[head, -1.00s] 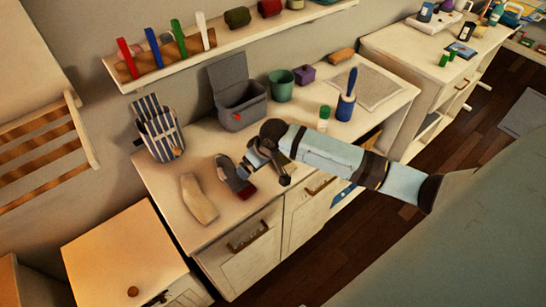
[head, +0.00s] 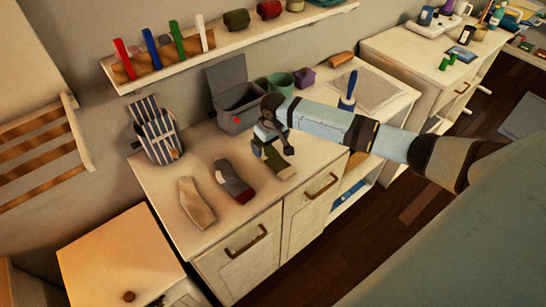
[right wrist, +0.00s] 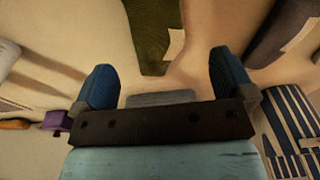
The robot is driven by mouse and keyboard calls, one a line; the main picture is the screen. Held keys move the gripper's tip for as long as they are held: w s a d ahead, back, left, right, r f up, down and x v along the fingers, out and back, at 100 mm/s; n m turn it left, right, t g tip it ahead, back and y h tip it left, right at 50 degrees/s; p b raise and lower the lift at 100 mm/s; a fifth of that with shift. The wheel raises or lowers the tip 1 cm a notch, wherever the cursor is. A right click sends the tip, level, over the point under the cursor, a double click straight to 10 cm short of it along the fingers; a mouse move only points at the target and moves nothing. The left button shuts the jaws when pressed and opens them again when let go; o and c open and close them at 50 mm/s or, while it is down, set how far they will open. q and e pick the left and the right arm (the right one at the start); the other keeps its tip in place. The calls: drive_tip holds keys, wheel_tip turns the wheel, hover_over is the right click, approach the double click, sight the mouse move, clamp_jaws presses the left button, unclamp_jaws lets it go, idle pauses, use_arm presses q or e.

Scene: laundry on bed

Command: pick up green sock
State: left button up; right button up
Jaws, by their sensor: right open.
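The green sock (head: 276,159) lies on the white cabinet top, to the right of the grey sock, in the head view. My right gripper (head: 268,142) is above its far end and partly hides it. In the right wrist view, the green sock (right wrist: 152,35) lies beyond the fingertips, a little left of the middle between them. My right gripper (right wrist: 161,76) is open, its blue fingers wide apart with nothing between them. My left gripper is not in view.
A grey sock with a dark red part (head: 232,178) and a beige sock (head: 196,203) lie to the left. Behind stand a striped bag (head: 155,135), an open grey box (head: 237,112) and a green cup (head: 280,82). The cabinet's front edge is clear.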

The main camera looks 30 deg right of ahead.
sight(272, 155)
drive_tip(key=f, duration=0.5)
drive_tip(key=shift+s+d+f, duration=0.1)
drive_tip(key=shift+d+f, duration=0.05)
drive_tip(key=shift+d, duration=0.1)
drive_tip(key=shift+c, duration=0.2)
drive_tip(key=c, duration=0.8)
